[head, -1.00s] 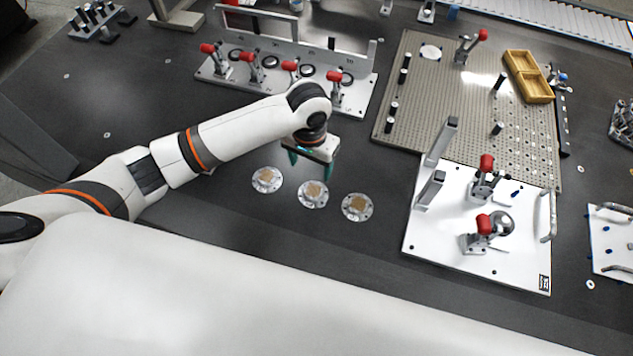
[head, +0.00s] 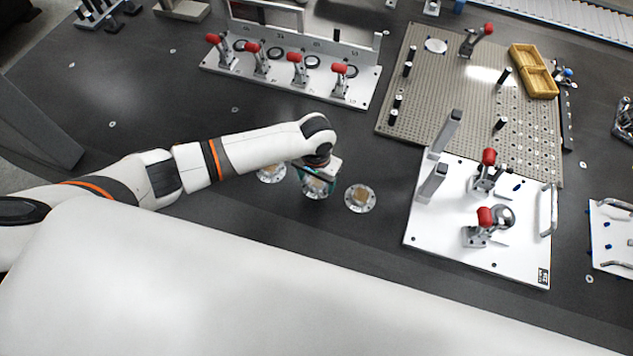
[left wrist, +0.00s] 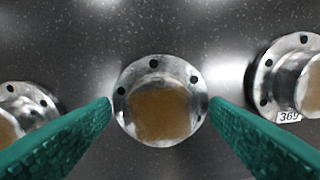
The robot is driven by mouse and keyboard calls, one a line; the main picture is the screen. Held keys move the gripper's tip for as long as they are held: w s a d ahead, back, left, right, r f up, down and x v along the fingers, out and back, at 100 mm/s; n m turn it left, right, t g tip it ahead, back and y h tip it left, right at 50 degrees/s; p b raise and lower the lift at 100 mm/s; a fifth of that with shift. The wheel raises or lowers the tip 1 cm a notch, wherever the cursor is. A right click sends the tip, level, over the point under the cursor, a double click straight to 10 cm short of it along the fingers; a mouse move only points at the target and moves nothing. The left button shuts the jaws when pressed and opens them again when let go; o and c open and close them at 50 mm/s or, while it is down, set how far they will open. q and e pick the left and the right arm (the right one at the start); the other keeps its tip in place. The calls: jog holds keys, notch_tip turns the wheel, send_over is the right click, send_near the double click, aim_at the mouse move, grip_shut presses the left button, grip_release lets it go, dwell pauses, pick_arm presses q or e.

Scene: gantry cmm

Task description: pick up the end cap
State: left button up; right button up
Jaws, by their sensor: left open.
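Three round metal flanged end caps with tan centres lie in a row on the dark table. The middle end cap (head: 315,187) is under my left gripper (head: 316,178), which partly hides it. In the left wrist view the middle end cap (left wrist: 160,102) sits between the two green fingers of my left gripper (left wrist: 160,112), which are open with a gap on each side. The left end cap (head: 271,172) is partly behind my arm. The right end cap (head: 360,198) is clear, and its label shows in the left wrist view. My right gripper is not in view.
A white fixture plate (head: 470,262) with red-handled clamps stands to the right. A perforated plate (head: 450,85) with posts and a yellow tray (head: 533,70) lies behind it. A grey clamp rail (head: 350,93) stands at the back.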

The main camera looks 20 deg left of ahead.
pick_arm(q)
jog(key=shift+c, duration=0.5)
jog(key=c, duration=1.2)
